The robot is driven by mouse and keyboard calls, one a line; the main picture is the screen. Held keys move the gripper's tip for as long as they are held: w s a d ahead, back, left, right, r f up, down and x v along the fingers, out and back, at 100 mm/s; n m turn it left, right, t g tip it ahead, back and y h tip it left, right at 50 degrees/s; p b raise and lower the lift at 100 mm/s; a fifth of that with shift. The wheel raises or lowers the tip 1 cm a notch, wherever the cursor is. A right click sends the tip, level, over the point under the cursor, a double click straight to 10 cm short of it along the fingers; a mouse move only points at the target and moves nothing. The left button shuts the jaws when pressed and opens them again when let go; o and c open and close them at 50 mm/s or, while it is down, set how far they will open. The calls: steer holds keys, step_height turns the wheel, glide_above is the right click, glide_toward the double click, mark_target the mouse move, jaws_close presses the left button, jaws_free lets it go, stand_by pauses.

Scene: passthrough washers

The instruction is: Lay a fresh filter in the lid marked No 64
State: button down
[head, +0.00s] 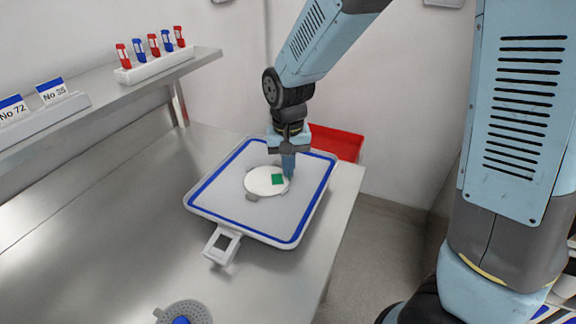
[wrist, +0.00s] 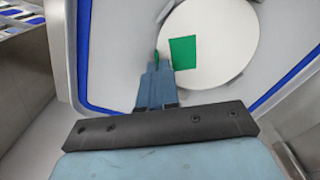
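A white round disc (head: 262,183), which looks like a filter, is over a pale tray-like panel (head: 215,200) with a blue border and a handle loop at its near corner. The disc has a green square (head: 278,179) near its right edge; in the wrist view the disc (wrist: 225,55) and green square (wrist: 183,52) show large. My gripper (head: 289,174) points down at the disc's edge. In the wrist view its fingers (wrist: 156,68) are close together at that edge and appear shut on it. Whether the disc touches the panel is unclear. No mark No 64 is readable.
A shelf at left bears cards No 72 (head: 12,110) and No 35 (head: 52,92) and a white rack (head: 155,66) of red and blue capped vials. A red bin (head: 338,143) is behind the panel. A grey perforated disc (head: 195,308) lies in front. The left bench is clear.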

steer(key=c, duration=1.8)
jaws_free()
steer(key=o, duration=0.5)
steer(key=shift+o, duration=0.4)
steer(key=o, duration=0.4)
steer(key=shift+r, duration=3.5)
